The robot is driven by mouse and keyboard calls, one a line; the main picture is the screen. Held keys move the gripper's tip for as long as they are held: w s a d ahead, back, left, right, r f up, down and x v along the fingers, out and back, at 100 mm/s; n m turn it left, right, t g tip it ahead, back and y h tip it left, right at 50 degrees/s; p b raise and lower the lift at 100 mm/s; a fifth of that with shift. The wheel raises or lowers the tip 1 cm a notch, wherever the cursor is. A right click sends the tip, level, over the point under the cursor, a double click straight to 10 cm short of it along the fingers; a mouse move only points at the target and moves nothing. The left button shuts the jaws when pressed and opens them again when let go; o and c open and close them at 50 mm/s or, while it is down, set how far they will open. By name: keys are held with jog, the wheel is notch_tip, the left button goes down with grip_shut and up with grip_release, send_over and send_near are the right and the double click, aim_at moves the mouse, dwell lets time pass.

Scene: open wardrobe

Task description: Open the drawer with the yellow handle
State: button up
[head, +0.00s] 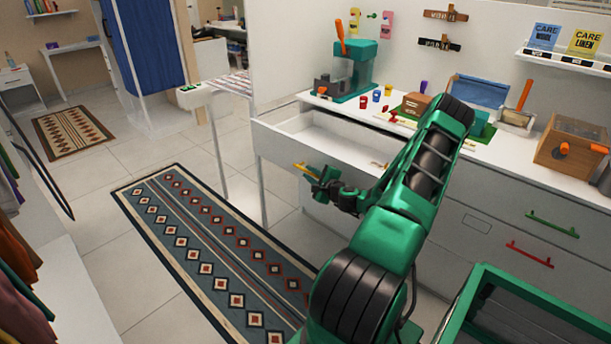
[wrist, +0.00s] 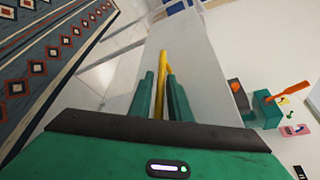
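The white drawer (head: 345,149) at the left end of the cabinet stands pulled out, and part of its inside shows from above. Its yellow handle (head: 305,170) is on the front face. My gripper (head: 318,177) is at this handle, in front of the drawer. In the wrist view the yellow handle (wrist: 160,88) runs between the two green fingers (wrist: 161,92), which are close against it on both sides. The drawer front (wrist: 195,65) is the pale panel beyond them. My arm hides the right part of the drawer in the head view.
Other drawers carry a green handle (head: 552,224) and a red handle (head: 529,255). The countertop holds a green machine (head: 362,72), small cups and a wooden box (head: 568,146). A green-framed bin (head: 520,312) stands at lower right. The patterned rug (head: 215,255) and floor left of the drawer are clear.

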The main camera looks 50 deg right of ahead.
jog(key=v, duration=0.9)
jog(key=shift+s+a, duration=0.1)
jog(key=shift+a, duration=0.05)
jog(key=w+a+r+n+g+y, duration=0.1)
jog(key=a+r+n+g+y, duration=0.2)
jog(key=a+n, duration=0.6)
jog(key=w+a+n+g+y, duration=0.1)
jog(key=a+n+g+y, duration=0.4)
jog(key=a, duration=0.7)
jog(key=s+a+r+n+g+h, duration=0.1)
jog(key=s+a+r+n+g, duration=0.2)
jog(key=s+r, duration=0.6)
jog(key=s+a+r+n+g+h, duration=0.1)
jog(key=s+a+r+n+g, duration=0.2)
jog(key=s+a+r, duration=0.3)
jog(key=s+r+n, duration=0.1)
jog(key=s+r, duration=0.3)
jog(key=s, duration=0.6)
jog(key=shift+s+n+g+h, duration=0.35)
jog(key=shift+n+g+h, duration=0.05)
